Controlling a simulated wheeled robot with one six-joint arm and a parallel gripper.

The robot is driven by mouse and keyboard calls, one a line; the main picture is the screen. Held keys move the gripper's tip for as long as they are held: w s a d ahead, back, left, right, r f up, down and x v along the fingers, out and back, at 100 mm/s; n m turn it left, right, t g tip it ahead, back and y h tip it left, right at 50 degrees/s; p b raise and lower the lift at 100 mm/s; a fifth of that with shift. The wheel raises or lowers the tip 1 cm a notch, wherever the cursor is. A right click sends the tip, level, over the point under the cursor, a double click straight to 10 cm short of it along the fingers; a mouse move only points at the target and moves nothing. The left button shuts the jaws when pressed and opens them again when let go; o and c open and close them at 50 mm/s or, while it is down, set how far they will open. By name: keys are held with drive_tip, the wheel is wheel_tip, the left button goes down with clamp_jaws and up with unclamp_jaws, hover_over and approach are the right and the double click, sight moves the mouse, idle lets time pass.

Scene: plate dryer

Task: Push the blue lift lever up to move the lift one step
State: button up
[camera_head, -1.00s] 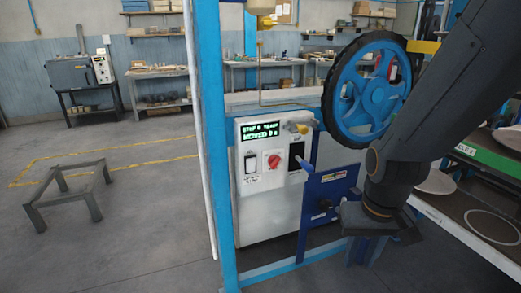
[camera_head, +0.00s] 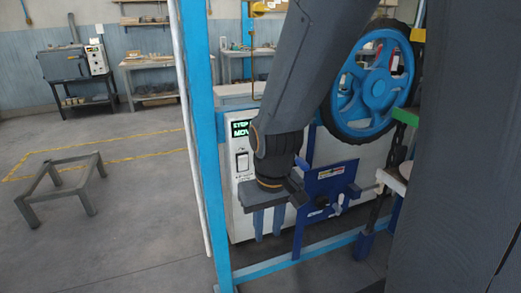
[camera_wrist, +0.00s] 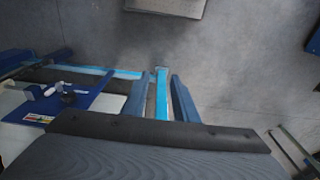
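A blue panel (camera_head: 328,188) with a coloured label and a dark knob (camera_head: 322,201) stands low on the machine's front. Another short blue piece at the panel's upper left is partly hidden by my wrist. My gripper (camera_head: 268,225) points down, left of the panel and apart from it, in front of the white control box (camera_head: 240,215). In the wrist view its two fingers (camera_wrist: 160,100) are apart with nothing held; the panel (camera_wrist: 98,104) lies to their left.
A blue upright post (camera_head: 204,150) and a low blue rail (camera_head: 270,265) frame the machine. A large blue handwheel (camera_head: 372,88) is above right. A dark metal stand (camera_head: 60,185) is on open floor at left.

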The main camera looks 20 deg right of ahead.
drive_tip(key=c, duration=0.3)
drive_tip(key=shift+s+d+f, duration=0.15)
drive_tip(key=shift+s+f, duration=0.1)
drive_tip(key=shift+f, duration=0.1)
clamp_jaws()
drive_tip(key=s+a+f+m+g+y+b, duration=0.3)
drive_tip(key=a+f+m+y+b, duration=0.3)
drive_tip(key=m+y, duration=0.5)
drive_tip(key=w+d+f+m+t+y+b, duration=0.15)
drive_tip(key=w+d+m+t+b, duration=0.25)
drive_tip(key=w+d+m+t, duration=1.1)
drive_tip(key=d+f+m+t+h+b, duration=0.1)
drive_tip(key=d+f+m+t+h, duration=0.1)
drive_tip(key=d+h, duration=0.4)
drive_tip(key=d+f+m+t+h+b, duration=0.1)
drive_tip(key=d+m+t+h, duration=0.4)
drive_tip(key=d, duration=0.5)
drive_tip(key=shift+w+d+f+m+h, duration=0.3)
drive_tip(key=shift+d+f+m+h, duration=0.1)
drive_tip(key=shift+f, duration=0.5)
